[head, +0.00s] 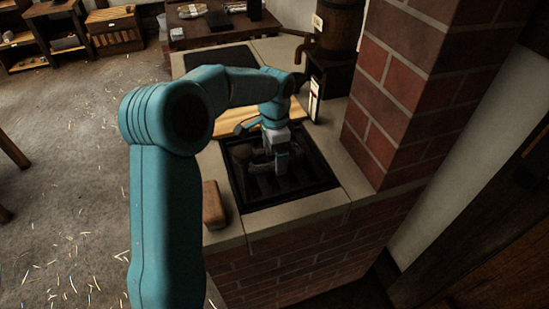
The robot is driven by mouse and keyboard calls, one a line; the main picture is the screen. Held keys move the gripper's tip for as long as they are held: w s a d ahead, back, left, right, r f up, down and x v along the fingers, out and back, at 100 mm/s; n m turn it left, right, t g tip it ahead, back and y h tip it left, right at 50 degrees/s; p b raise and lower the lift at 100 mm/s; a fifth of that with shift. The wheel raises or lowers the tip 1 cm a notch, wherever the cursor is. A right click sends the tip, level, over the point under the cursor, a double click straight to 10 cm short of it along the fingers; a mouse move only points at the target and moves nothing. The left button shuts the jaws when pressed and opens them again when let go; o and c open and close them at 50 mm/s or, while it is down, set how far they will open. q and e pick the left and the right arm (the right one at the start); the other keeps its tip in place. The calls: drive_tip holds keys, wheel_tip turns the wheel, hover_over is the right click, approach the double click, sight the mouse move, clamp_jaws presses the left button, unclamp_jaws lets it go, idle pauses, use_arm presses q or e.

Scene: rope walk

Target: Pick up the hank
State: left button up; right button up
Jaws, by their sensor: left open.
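My left gripper (275,164) points down into a dark, black-rimmed basin (263,206) set in the pale counter top. It is open. A dark, rounded shape (252,163) lies in the basin beside the fingers; it is too dark to tell whether this is the hank or whether the fingers touch it. No other hank can be made out for sure. My right gripper is out of view.
A brown wooden block (213,206) lies on the counter's left edge. A brick pillar (405,85) rises close on the right. Behind stand a pale board (236,126), a white-labelled bottle (315,103) and a barrel (340,22). The floor at left is open.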

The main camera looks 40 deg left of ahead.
use_arm(q)
drive_tip(key=c, duration=1)
wheel_tip(320, 180, up, 20)
drive_tip(key=p, duration=0.4)
